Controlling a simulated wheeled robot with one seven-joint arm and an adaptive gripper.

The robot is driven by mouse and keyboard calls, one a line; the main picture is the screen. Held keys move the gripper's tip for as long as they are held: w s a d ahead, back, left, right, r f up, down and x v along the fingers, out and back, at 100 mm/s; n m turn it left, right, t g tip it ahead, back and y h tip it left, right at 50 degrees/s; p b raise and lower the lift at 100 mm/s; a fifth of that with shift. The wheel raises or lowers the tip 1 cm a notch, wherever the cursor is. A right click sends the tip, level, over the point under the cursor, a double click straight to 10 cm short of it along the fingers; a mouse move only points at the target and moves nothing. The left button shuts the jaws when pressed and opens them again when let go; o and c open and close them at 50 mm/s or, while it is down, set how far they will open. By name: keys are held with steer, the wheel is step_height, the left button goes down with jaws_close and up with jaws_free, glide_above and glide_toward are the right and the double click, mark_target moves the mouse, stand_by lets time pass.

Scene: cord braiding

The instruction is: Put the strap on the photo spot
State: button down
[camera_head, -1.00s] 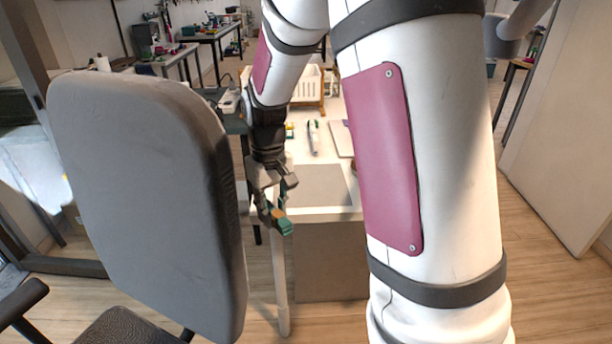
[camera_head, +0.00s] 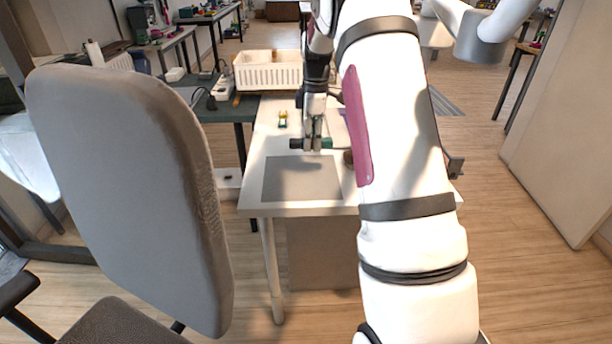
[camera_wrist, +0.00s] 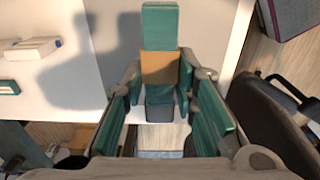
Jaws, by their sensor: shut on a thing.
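My gripper (camera_head: 312,145) is above the white table, just beyond the far edge of the flat grey rectangle (camera_head: 300,178), which looks like the photo spot. Its jaws are shut on a short teal piece with a tan band, which I take as the strap (camera_head: 326,143). In the wrist view the strap (camera_wrist: 160,68) sits between the fingertips (camera_wrist: 160,85), with its teal end pointing away and a dark lower end. The grey rectangle looks bare in the head view. I cannot tell the strap's exact height above the table.
A cream slotted crate (camera_head: 268,72) stands behind the white table (camera_head: 258,160). A small yellow-green item (camera_head: 283,118) lies on the table's far left. A grey chair back (camera_head: 125,190) fills the left foreground. My arm covers the table's right side.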

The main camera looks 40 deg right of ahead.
mark_target(311, 176)
step_height(311, 176, down, 10)
steer(key=shift+r+b, duration=0.25)
steer(key=shift+b, duration=0.25)
steer(key=shift+f, duration=0.15)
steer(key=c, duration=1.3)
jaws_free()
steer(key=r, duration=0.6)
steer(key=r+p, duration=0.1)
steer(key=r, duration=0.5)
steer(key=shift+s+d+r, duration=0.15)
steer(key=shift+s+d, duration=0.05)
